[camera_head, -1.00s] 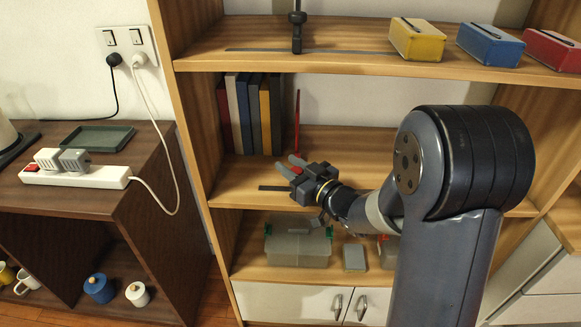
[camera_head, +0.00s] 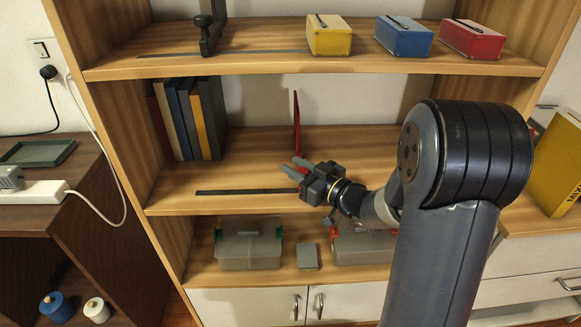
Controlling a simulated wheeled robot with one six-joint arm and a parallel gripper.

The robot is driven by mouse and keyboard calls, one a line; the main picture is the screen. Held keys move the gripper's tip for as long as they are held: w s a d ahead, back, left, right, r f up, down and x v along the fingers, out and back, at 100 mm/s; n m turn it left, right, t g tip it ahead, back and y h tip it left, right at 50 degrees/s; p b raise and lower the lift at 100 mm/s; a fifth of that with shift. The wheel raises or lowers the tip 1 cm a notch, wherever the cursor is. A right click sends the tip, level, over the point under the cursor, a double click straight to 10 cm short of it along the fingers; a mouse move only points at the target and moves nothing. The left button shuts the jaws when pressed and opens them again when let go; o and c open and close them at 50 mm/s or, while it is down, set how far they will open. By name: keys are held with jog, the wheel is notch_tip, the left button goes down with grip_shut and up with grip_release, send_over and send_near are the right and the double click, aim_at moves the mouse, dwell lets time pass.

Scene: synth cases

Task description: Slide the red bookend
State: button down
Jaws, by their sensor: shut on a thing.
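The red bookend (camera_head: 297,122) stands upright on the middle shelf, seen nearly edge-on as a thin plate. It is well to the right of the row of books (camera_head: 188,118), with a wide gap between them. My gripper (camera_head: 297,168) reaches in from the right at the foot of the bookend. Its grey fingers are shut on a low red part there, which looks like the bookend's front. The fingers hide much of that part. A dark strip (camera_head: 240,192) runs along the shelf front, its right end hidden behind my gripper.
On the upper shelf are a black upright piece (camera_head: 211,30) on a strip, and yellow (camera_head: 330,40), blue (camera_head: 403,40) and red (camera_head: 471,42) boxes. Lidded bins (camera_head: 250,250) stand below. The middle shelf is bare between books and bookend; my arm hides part of its right side.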

jog(key=c, duration=1.1)
grip_release()
jog(key=shift+s, duration=0.1)
jog(key=v, duration=1)
jog(key=shift+s+d, duration=0.25)
jog(key=shift+d, duration=0.05)
jog(key=x, duration=1)
jog(key=shift+w+a, duration=0.35)
jog(key=shift+a, duration=0.2)
jog(key=shift+r, duration=0.1)
